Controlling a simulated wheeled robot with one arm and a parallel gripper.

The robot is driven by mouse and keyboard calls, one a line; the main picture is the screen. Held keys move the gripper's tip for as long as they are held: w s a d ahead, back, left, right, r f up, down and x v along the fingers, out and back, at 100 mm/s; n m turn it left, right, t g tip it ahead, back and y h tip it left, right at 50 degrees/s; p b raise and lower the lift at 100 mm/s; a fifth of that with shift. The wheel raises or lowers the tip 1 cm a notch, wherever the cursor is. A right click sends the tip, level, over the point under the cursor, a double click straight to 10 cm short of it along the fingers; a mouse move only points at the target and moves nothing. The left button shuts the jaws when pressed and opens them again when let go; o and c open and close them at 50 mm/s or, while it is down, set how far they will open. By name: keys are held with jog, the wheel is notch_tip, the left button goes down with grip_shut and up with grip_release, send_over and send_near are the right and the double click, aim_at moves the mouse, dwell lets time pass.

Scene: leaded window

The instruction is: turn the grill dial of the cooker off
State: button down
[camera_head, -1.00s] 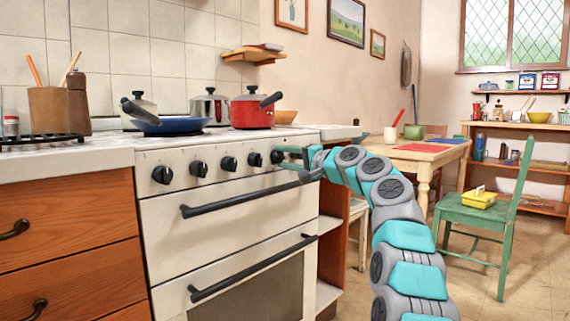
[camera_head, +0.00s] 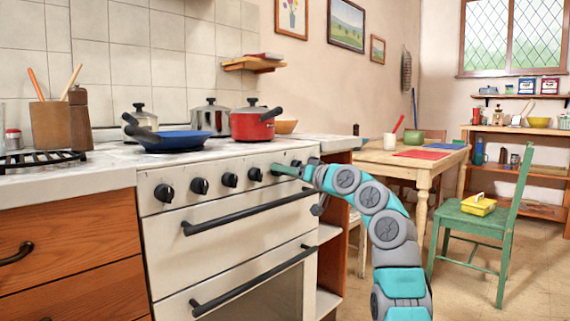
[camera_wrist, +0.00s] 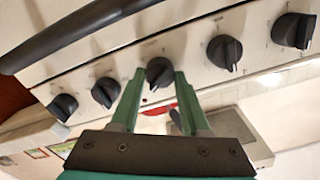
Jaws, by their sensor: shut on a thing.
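The white cooker (camera_head: 225,204) stands on the left in the head view, with a row of black dials along its front panel. My gripper (camera_head: 279,170) has its green fingers at the right part of this row. In the wrist view my gripper (camera_wrist: 160,80) has one finger on each side of a black dial (camera_wrist: 159,71) and is shut on it. Two dials show to the left of it and two to the right in that view. The panel markings are too small to read, so I cannot tell which dial is labelled grill.
Two dark oven handles (camera_head: 250,212) stick out below the dials, close under my arm. A red pot (camera_head: 252,125) and a blue pan (camera_head: 172,141) stand on the hob. A wooden table (camera_head: 418,160) and a green chair (camera_head: 485,225) stand to the right.

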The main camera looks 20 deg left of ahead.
jog(key=n+p, duration=0.2)
jog(key=shift+r+n, duration=0.2)
jog(key=shift+n, duration=0.2)
jog(key=n+p, duration=0.2)
jog(key=shift+f+n, duration=0.1)
jog(key=shift+n, duration=0.3)
jog(key=n+p, duration=0.1)
jog(key=n, duration=0.1)
jog(key=shift+n, duration=0.3)
jog(key=shift+f+n+p, duration=0.15)
jog(key=shift+n+p, duration=0.45)
jog(key=shift+n, duration=0.8)
jog(key=shift+c, duration=1.9)
grip_release()
jog(key=shift+a, duration=0.1)
